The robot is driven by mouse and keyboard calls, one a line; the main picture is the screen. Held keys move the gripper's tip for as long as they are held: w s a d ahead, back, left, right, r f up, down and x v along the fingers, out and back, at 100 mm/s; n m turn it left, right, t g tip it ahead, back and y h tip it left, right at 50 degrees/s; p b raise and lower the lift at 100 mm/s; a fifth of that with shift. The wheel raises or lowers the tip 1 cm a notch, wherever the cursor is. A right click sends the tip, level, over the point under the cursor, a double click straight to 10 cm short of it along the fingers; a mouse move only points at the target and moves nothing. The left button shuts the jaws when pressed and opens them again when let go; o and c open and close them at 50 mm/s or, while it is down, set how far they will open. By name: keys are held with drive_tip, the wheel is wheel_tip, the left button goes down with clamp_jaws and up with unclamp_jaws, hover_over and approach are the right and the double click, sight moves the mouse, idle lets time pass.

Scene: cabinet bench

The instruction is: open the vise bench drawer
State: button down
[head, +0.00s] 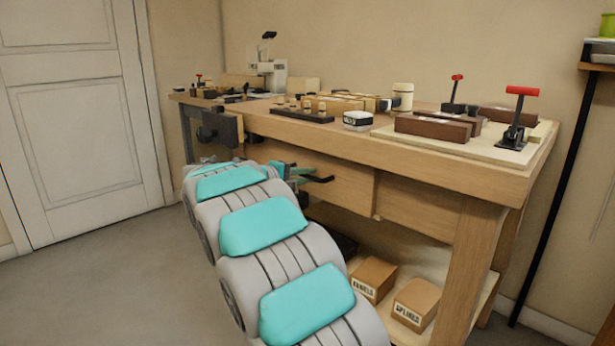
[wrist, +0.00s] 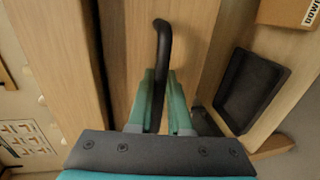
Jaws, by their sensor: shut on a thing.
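The vise bench (head: 470,195) is a light wood workbench with a dark vise (head: 217,128) at its left end. The wooden drawer front (head: 345,185) lies under the bench top and also shows in the wrist view (wrist: 125,50). Its dark bar handle (wrist: 163,40) runs between the teal fingers of my gripper (wrist: 160,82). My gripper is shut on the handle, with the handle's curved end sticking out past the fingertips. In the head view my arm hides part of the drawer front and most of my gripper (head: 290,174). I cannot tell how far the drawer stands out.
The bench top holds clamps with red handles (head: 521,91), dark wood blocks (head: 432,128) and a round-lidded tin (head: 357,120). Labelled boxes (head: 416,303) and a black tray (wrist: 250,92) sit on the lower shelf. Open floor (head: 110,285) lies left of my arm.

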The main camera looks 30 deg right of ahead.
drive_tip(key=f+v, duration=0.3)
drive_tip(key=v, duration=1.1)
drive_tip(key=a+f+v, duration=0.1)
drive_tip(key=f+v, duration=0.2)
drive_tip(key=v, duration=1.1)
drive_tip(key=shift+s, duration=0.15)
drive_tip(key=shift+a, duration=0.1)
drive_tip(key=c, duration=1.1)
unclamp_jaws()
drive_tip(key=v, duration=0.7)
drive_tip(key=shift+s+a, duration=0.1)
drive_tip(key=shift+a, duration=0.3)
